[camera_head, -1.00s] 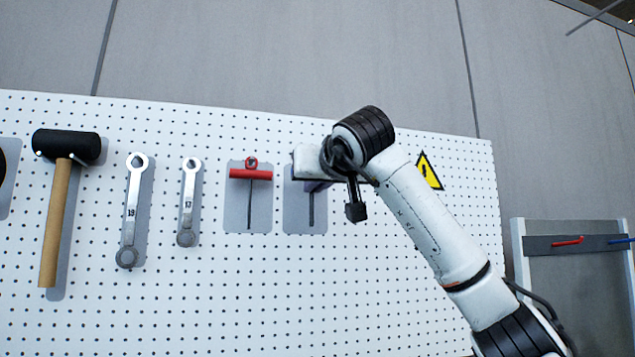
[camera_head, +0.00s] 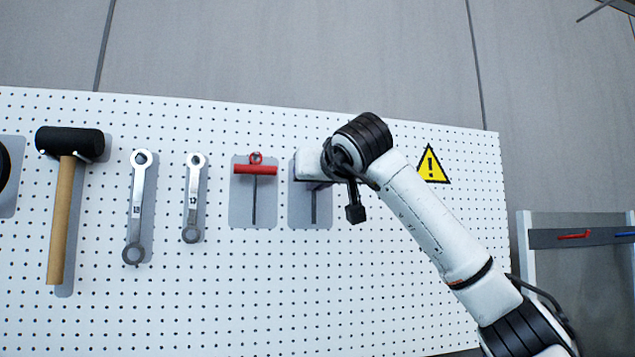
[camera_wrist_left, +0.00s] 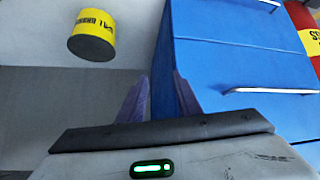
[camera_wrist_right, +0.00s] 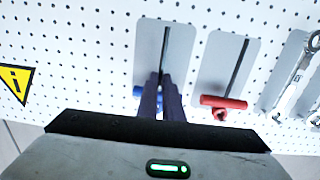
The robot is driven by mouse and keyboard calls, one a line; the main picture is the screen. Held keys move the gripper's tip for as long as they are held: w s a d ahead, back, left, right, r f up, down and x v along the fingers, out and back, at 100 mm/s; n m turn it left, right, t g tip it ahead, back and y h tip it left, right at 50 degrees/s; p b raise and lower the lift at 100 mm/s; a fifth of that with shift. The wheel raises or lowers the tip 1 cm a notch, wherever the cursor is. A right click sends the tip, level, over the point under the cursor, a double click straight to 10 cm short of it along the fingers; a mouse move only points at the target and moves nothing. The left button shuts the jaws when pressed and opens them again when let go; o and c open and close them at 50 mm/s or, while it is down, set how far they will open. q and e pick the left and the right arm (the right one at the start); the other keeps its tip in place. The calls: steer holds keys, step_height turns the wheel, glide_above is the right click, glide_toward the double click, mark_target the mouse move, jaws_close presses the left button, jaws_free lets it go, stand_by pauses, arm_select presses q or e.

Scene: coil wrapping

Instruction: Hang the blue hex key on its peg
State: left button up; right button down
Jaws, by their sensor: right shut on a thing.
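The blue hex key (camera_wrist_right: 137,92) is in my right gripper (camera_wrist_right: 161,82), which is shut on its handle. In the right wrist view its dark shaft (camera_wrist_right: 165,45) lies over a grey backing patch on the pegboard. In the head view my right gripper (camera_head: 312,184) is in front of that patch (camera_head: 322,215), and the blue handle is hidden. The peg is hidden, and I cannot tell whether the key touches it. My left gripper (camera_wrist_left: 158,100) shows only in its own wrist view, open and empty, with its fingers apart in front of a blue cabinet (camera_wrist_left: 230,60).
A red hex key (camera_head: 255,169) hangs on the white pegboard (camera_head: 370,290), close left of my right gripper. Two wrenches (camera_head: 138,210) (camera_head: 193,200) and a mallet (camera_head: 62,205) hang further left. A yellow warning sign (camera_head: 431,164) is at right. A yellow-banded drum (camera_wrist_left: 93,35) stands near my left gripper.

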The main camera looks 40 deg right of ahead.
steer(key=c, duration=1.8)
jaws_free()
steer(key=shift+c, duration=0.2)
steer(key=b+v, duration=0.1)
steer(key=v, duration=0.9)
steer(key=shift+s, duration=0.15)
